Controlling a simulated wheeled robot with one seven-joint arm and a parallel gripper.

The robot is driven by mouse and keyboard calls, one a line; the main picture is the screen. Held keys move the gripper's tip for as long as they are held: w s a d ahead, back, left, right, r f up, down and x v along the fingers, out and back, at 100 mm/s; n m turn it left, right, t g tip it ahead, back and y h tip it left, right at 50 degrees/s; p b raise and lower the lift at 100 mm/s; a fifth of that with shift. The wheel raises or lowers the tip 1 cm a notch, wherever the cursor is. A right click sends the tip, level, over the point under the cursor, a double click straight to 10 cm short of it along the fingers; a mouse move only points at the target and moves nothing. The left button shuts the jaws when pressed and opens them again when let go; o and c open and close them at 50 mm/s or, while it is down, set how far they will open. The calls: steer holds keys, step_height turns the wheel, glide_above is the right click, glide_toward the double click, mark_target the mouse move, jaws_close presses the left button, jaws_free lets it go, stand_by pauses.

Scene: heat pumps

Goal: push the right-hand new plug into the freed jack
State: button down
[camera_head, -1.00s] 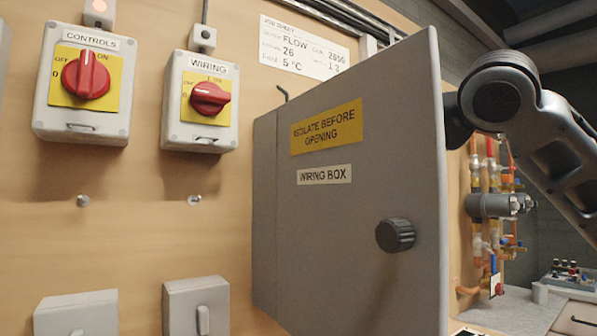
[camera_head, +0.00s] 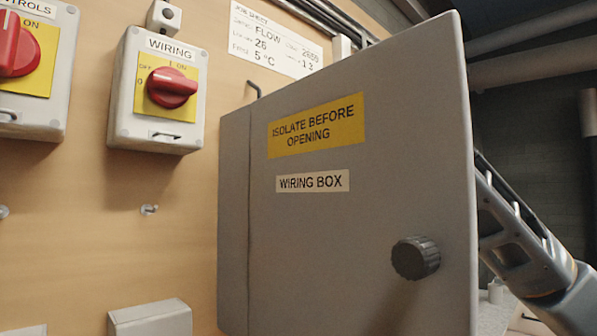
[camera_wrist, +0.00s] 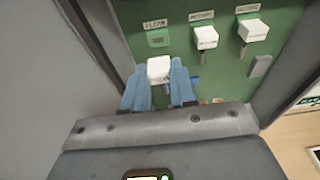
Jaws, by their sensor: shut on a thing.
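In the wrist view my gripper (camera_wrist: 159,84) has its two blue fingers closed on a white plug (camera_wrist: 158,68). The plug is just below an empty green jack (camera_wrist: 158,39), the leftmost of the row on a green board (camera_wrist: 180,12). The plug looks apart from the jack; the exact gap is hard to tell. Two other white plugs, one in the middle (camera_wrist: 205,38) and one at the right (camera_wrist: 253,30), sit at their jack positions with short grey leads below. In the head view the gripper and board are hidden behind the wiring box door (camera_head: 350,225).
The door stands open with a black knob (camera_head: 415,258). Grey box walls flank the board, left (camera_wrist: 50,60) and right (camera_wrist: 292,60) in the wrist view. A small grey block (camera_wrist: 260,67) is on the board. The wiring switch (camera_head: 172,88) is left of the box.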

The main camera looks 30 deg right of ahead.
steer(key=shift+r+p+x, duration=0.15)
steer(key=shift+r+x, duration=0.05)
steer(key=shift+x, duration=0.8)
steer(key=shift+r+p+x, duration=0.15)
steer(key=shift+r+x, duration=0.05)
steer(key=shift+x, duration=0.75)
steer(key=shift+p+x, duration=0.35)
steer(key=shift+x, duration=0.4)
stand_by(0.8)
steer(key=c, duration=1)
jaws_free()
steer(key=shift+w+r, duration=0.1)
steer(key=shift+r, duration=0.05)
steer(key=f+b+v, duration=0.1)
steer(key=f+v, duration=0.1)
steer(key=v, duration=1.1)
steer(key=shift+s+d+f+b, duration=0.15)
steer(key=shift+s+f+b, duration=0.2)
steer(key=shift+s, duration=0.3)
